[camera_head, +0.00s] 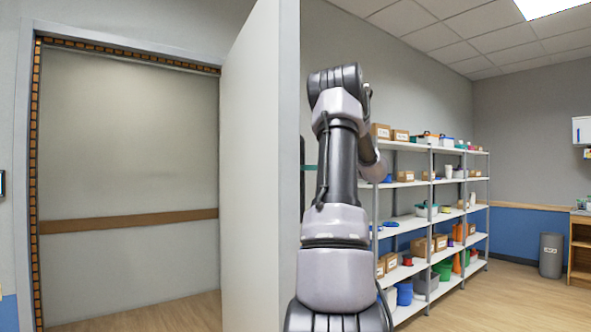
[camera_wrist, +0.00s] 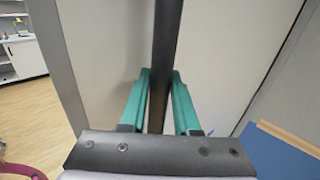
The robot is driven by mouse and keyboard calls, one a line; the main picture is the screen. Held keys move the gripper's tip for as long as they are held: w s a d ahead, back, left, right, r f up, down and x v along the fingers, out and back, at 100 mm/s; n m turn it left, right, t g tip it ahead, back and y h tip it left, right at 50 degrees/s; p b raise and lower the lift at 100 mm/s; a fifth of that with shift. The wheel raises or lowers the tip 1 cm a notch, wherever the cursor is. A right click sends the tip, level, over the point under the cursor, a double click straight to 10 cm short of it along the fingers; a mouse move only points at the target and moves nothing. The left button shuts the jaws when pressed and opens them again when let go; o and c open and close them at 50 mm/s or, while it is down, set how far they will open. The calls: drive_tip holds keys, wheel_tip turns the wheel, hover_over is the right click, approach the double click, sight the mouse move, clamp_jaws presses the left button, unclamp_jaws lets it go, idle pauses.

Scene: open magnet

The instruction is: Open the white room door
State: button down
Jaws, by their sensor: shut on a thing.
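The white room door (camera_head: 250,180) stands swung well open in the head view, with its edge towards me. The doorway (camera_head: 130,150) to its left is uncovered and shows a plain wall and wood floor beyond. In the wrist view, a dark bar handle (camera_wrist: 167,30) runs up along the white door face (camera_wrist: 225,50). My gripper (camera_wrist: 160,76) has its teal fingers on both sides of this bar and is shut on it. In the head view my arm and the door edge hide most of the gripper and the handle.
White shelves (camera_head: 410,222) with boxes and bins stand to the right behind my arm. A grey bin (camera_head: 551,255) and a wooden cabinet (camera_head: 581,245) are at the far right. The wood floor (camera_head: 510,300) at the lower right is clear.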

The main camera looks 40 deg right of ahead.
drive_tip(key=shift+d+f+g, duration=0.15)
drive_tip(key=shift+d+g, duration=0.15)
drive_tip(key=shift+d, duration=0.75)
drive_tip(key=c, duration=0.9)
unclamp_jaws()
drive_tip(key=shift+c, duration=0.2)
drive_tip(key=shift+o, duration=1.4)
drive_tip(key=shift+w, duration=0.1)
drive_tip(key=v, duration=1.1)
drive_tip(key=shift+f, duration=0.15)
